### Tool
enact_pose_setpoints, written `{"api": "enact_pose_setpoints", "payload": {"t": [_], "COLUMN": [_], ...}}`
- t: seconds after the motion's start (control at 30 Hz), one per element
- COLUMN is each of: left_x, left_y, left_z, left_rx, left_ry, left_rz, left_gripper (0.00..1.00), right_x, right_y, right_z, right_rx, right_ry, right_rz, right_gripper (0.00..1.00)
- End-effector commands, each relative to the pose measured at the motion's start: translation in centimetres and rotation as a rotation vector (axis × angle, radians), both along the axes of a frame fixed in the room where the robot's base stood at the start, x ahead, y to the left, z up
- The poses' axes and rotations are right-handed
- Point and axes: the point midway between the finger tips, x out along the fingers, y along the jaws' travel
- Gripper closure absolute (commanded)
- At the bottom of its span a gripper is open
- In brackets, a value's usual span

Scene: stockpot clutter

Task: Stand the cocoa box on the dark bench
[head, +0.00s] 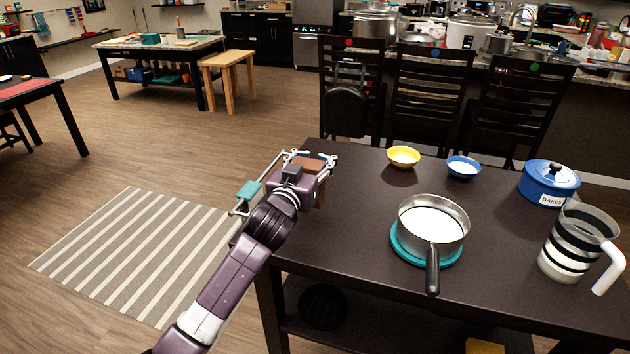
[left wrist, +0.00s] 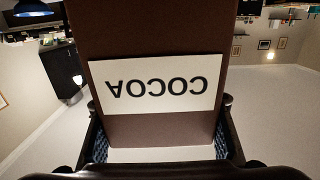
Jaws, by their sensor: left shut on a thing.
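My left gripper (head: 313,160) is shut on the cocoa box (head: 320,194), at the left end of the dark bench (head: 365,287). In the head view the brown box is mostly hidden behind the gripper. In the left wrist view the cocoa box (left wrist: 160,130) fills the middle, between both fingers, with its white COCOA label upside down in the picture. I cannot tell whether its base touches the bench top. My right gripper is not in view.
On the bench stand a saucepan (head: 433,222) on a teal mat (head: 399,246), a yellow bowl (head: 403,157), a blue bowl (head: 463,167), a blue pot (head: 549,185) and a striped pitcher (head: 577,242). The bench's left part is clear. Dark chairs (head: 430,95) stand behind.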

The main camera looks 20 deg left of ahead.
Motion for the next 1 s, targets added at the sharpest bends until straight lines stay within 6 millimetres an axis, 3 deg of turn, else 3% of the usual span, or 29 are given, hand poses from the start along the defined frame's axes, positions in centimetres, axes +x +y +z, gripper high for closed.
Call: {"api": "enact_pose_setpoints", "payload": {"t": [0.5,0.93,0.97,1.0], "left_x": [0.0,0.0,0.0,0.0], "left_y": [-0.1,0.0,0.0,0.0], "left_z": [-6.5,-7.2,-7.2,-7.2], "left_rx": [0.0,0.0,0.0,0.0], "left_ry": [-0.002,-0.004,-0.002,-0.002], "left_rz": [0.0,-0.001,0.0,0.0], "left_gripper": [0.93,0.93,0.61,0.57], "right_x": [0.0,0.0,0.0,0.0], "right_y": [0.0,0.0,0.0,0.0], "right_z": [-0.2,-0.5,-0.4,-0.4], "right_rx": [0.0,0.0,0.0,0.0], "right_ry": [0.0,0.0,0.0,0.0], "right_rz": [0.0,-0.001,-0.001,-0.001], "right_gripper": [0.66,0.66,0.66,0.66]}}
